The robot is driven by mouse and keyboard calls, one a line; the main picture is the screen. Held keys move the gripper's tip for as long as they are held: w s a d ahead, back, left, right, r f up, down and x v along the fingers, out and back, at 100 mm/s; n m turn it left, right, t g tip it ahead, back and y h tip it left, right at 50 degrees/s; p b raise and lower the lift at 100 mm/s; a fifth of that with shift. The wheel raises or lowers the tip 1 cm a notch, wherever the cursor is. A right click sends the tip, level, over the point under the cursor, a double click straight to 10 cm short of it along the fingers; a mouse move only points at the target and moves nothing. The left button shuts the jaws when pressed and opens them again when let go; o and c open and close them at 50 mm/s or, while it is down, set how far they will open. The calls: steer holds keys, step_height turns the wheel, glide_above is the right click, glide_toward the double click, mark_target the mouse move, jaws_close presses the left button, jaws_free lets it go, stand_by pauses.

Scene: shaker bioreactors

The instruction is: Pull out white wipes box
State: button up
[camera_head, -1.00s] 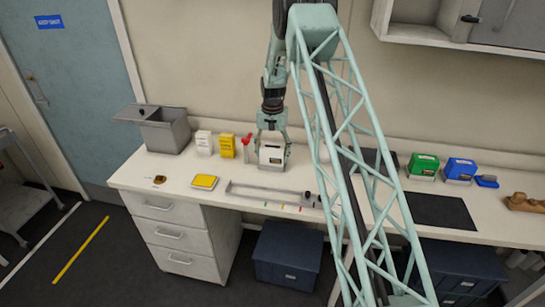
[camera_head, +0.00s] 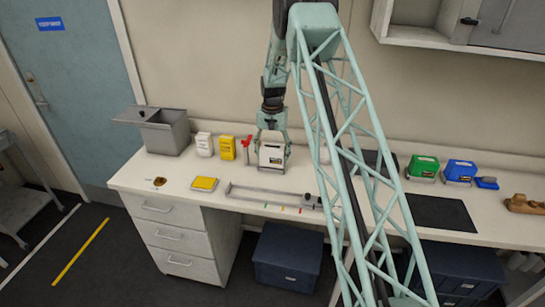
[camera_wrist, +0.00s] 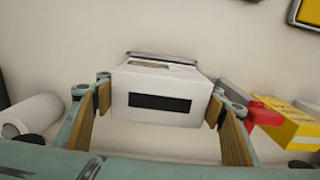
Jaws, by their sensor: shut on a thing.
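The white wipes box (camera_head: 271,154) stands upright on the bench near the wall, in the head view. My gripper (camera_head: 271,141) comes down from above and is shut on the box, with one finger on each side. In the wrist view the white wipes box (camera_wrist: 160,84) fills the space between the tan finger pads and shows a dark rectangular panel. A grey rim shows at its far edge. In the head view a grey metal holder seems to sit around the box's foot; whether the box is clear of it cannot be told.
Left of the box stand a red item (camera_head: 247,143), a yellow box (camera_head: 227,148) and another white box (camera_head: 204,145). A long grey tray (camera_head: 250,191) lies in front. Green (camera_head: 424,165) and blue (camera_head: 459,169) boxes stand to the right. My arm hides part of the bench.

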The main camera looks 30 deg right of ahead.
mark_target(273, 146)
steer(key=shift+r, duration=0.8)
stand_by(0.6)
steer(key=shift+r+p, duration=0.4)
steer(key=shift+r, duration=0.85)
